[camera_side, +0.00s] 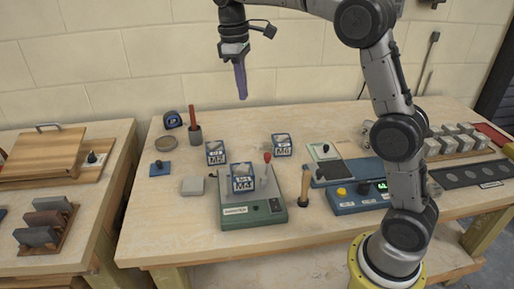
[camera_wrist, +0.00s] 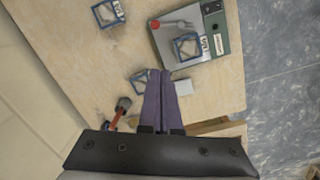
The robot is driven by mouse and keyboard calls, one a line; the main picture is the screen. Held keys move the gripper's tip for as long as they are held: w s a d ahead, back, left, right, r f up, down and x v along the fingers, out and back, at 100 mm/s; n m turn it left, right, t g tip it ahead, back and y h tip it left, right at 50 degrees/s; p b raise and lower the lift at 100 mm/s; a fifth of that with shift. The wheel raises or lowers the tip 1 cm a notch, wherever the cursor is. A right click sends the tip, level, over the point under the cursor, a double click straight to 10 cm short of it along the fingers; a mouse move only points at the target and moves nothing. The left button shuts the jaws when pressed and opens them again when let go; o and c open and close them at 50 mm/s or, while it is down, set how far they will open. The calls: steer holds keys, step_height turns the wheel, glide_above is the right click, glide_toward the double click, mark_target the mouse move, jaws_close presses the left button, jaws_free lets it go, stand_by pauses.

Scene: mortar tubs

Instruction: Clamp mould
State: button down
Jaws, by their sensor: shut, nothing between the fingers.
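Three blue-framed cube moulds show. One mould (camera_side: 242,184) sits on the grey plate of a green machine (camera_side: 282,212); in the wrist view that mould (camera_wrist: 187,47) is on the machine (camera_wrist: 222,28). A red-knobbed lever (camera_side: 267,158) stands at the machine's back edge; its knob (camera_wrist: 156,24) shows in the wrist view. A second mould (camera_side: 215,153) and a third mould (camera_side: 282,146) stand on the table behind the machine. My gripper (camera_side: 242,97) is shut and empty, pointing down, well above the table and apart from everything. Its fingers (camera_wrist: 162,72) partly hide a mould (camera_wrist: 139,83) in the wrist view.
A grey block (camera_side: 193,186) lies left of the machine, and a wooden-handled tool (camera_side: 305,188) stands right of it. A pot with a red handle (camera_side: 195,133) and a tape measure (camera_side: 172,120) stand at the back left. A blue control panel (camera_side: 350,205) is at right.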

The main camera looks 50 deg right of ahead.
mark_target(265, 170)
steer(key=w+d+f+g, duration=0.2)
steer(key=w+f, duration=0.2)
steer(key=f, duration=0.6)
steer(key=shift+w, duration=0.3)
steer(key=s+f, duration=0.1)
steer(key=f, duration=0.2)
steer(key=s+d+f, duration=0.1)
steer(key=s+f, duration=0.1)
steer(key=f, duration=0.1)
steer(key=s+f, duration=0.2)
steer(key=f, duration=0.1)
steer(key=shift+s+d+f, duration=0.15)
steer(key=shift+d+f, duration=0.15)
steer(key=shift+f, duration=0.05)
steer(key=shift+s+d, duration=0.15)
steer(key=shift+s, duration=0.3)
